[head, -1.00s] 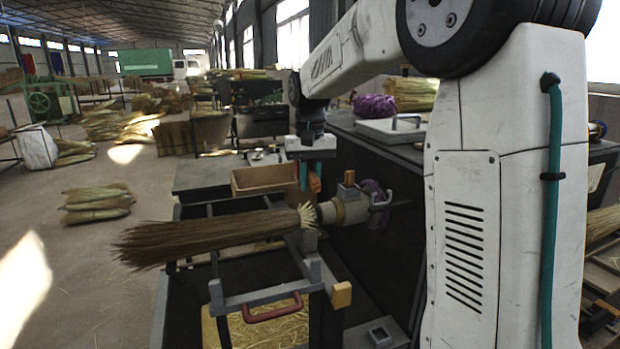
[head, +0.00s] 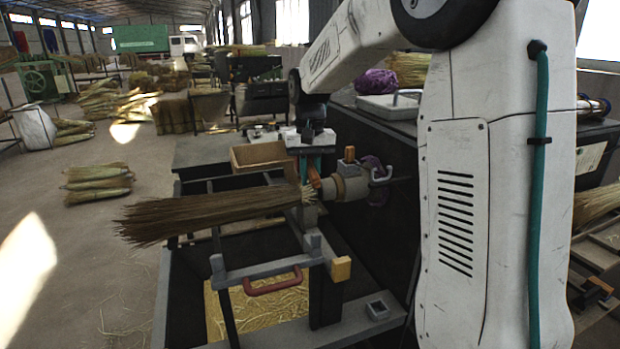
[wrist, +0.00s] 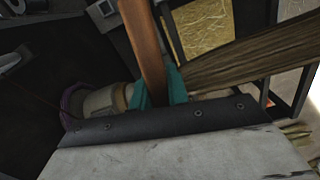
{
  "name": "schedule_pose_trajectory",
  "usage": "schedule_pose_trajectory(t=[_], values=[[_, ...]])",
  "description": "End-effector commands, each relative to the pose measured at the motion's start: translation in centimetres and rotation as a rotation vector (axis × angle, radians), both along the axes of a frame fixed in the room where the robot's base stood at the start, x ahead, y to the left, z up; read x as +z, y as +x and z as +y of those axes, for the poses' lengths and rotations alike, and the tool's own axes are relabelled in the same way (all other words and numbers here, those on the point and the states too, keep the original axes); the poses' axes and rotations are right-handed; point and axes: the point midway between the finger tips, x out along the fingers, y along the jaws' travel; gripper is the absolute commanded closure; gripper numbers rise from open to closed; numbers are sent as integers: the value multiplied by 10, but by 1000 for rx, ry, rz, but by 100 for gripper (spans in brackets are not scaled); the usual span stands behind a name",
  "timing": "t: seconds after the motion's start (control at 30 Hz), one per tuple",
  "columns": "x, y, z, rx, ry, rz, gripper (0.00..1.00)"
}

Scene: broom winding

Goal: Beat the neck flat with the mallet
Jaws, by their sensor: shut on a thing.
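The broom bundle (head: 200,216) of brown straw lies level, its loose ends to the left. Its pale neck (head: 308,196) meets the round clamp head (head: 350,189) on the right. My gripper (head: 308,177) is just above the neck, teal fingers pointing down. It is shut on the mallet's orange-brown wooden handle (wrist: 143,45); a bit of it shows beside the fingers in the head view (head: 314,176). The mallet's head is not clearly visible. In the wrist view the straw (wrist: 250,55) runs right from the fingers. I cannot tell whether the mallet touches the neck.
A wooden tray (head: 258,156) stands behind the bundle. A grey frame with a red handle (head: 273,286) and a yellow block (head: 341,269) is below. A dark machine housing is at the right. Straw bundles (head: 98,183) lie on the floor at left.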

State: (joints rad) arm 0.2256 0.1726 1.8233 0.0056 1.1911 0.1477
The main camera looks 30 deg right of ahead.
Motion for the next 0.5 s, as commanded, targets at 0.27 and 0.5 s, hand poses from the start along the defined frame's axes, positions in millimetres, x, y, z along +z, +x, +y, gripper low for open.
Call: schedule_pose_trajectory(t=[0.27, 0.5], values=[[68, 1, 0, 3, 1, -4, 100], [70, -1, 0, 4, 2, 2, 100]])
